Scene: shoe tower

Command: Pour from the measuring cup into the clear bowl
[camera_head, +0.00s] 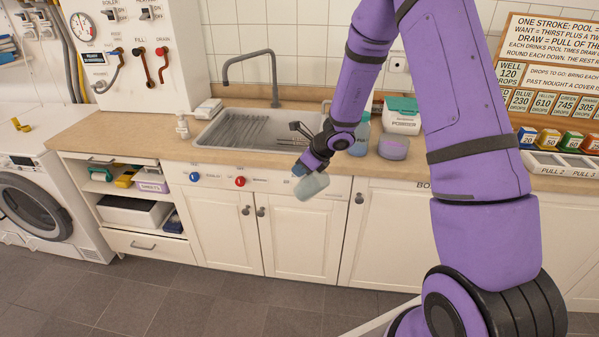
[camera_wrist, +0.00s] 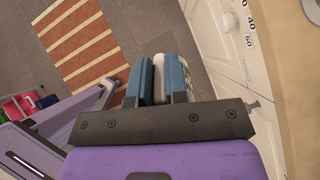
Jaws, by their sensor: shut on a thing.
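My gripper (camera_head: 307,168) is in front of the counter, below the worktop edge near the sink, pointing down. It is shut on a pale, translucent grey-green cup (camera_head: 312,186), which looks like the measuring cup and hangs tilted in front of the cabinet doors. In the wrist view my gripper's blue fingers (camera_wrist: 160,78) close on a thin pale part (camera_wrist: 159,72) of it; the cup's inside is hidden. A low see-through tub with a purple tint (camera_head: 393,148) stands on the counter to the right; I cannot tell whether it is the clear bowl.
A bottle (camera_head: 360,135) and a white box with a green lid (camera_head: 402,115) stand beside the tub. The sink (camera_head: 250,130) with its tap is behind my gripper. The worktop left of the sink (camera_head: 120,135) is mostly clear. A washing machine (camera_head: 35,205) stands far left.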

